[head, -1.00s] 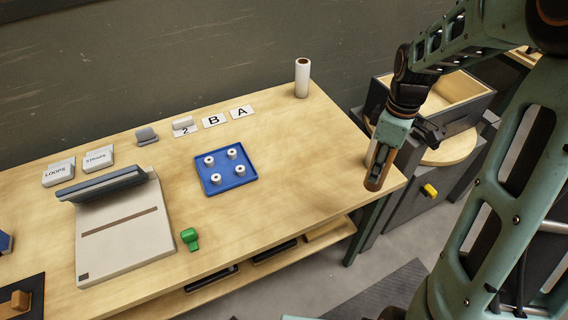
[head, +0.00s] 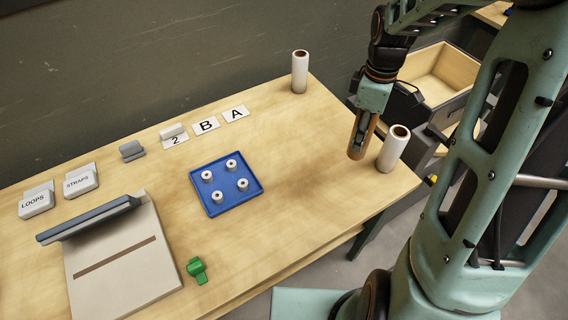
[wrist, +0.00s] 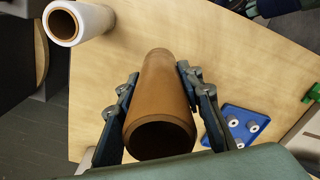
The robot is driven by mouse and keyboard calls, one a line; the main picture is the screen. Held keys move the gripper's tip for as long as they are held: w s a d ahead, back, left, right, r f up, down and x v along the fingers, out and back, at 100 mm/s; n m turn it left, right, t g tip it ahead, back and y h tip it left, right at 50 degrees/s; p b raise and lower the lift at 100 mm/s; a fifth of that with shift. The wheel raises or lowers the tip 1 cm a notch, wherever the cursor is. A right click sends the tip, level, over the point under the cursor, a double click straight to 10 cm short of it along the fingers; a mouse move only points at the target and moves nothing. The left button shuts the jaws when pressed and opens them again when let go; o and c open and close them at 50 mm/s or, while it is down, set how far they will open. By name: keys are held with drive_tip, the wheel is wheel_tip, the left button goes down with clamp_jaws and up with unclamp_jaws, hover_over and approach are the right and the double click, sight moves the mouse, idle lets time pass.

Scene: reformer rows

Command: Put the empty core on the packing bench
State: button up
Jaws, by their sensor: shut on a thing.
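The empty core is a brown cardboard tube (head: 356,151). My gripper (head: 364,126) is shut on it, with one finger on each side of the tube in the wrist view (wrist: 160,85). The tube is over the right end of the pale wooden packing bench (head: 300,190). I cannot tell whether its lower end touches the bench top. In the head view my gripper partly hides the tube.
A white roll (head: 393,150) stands close right of the held core, and another white roll (head: 300,75) stands at the back edge. A blue tray (head: 206,201) with several small white spools, a green object (head: 197,270) and label cards (head: 207,126) lie left. Bare wood lies between.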

drive_tip(key=s+a+f, duration=0.1)
drive_tip(key=a+f, duration=0.3)
drive_tip(key=a+f+p, duration=0.1)
drive_tip(key=a+f, duration=0.3)
drive_tip(key=a, duration=0.1)
drive_tip(key=s+a+f, duration=0.1)
drive_tip(key=a+f, duration=0.3)
drive_tip(key=a, duration=0.1)
drive_tip(key=shift+s+f+p, duration=0.1)
drive_tip(key=shift+s+p, duration=0.2)
drive_tip(key=shift+s, duration=0.05)
drive_tip(key=shift+f, duration=0.4)
drive_tip(key=shift+d+f, duration=0.1)
drive_tip(key=shift+f, duration=0.15)
drive_tip(key=o, duration=1.2)
drive_tip(key=shift+r, duration=0.2)
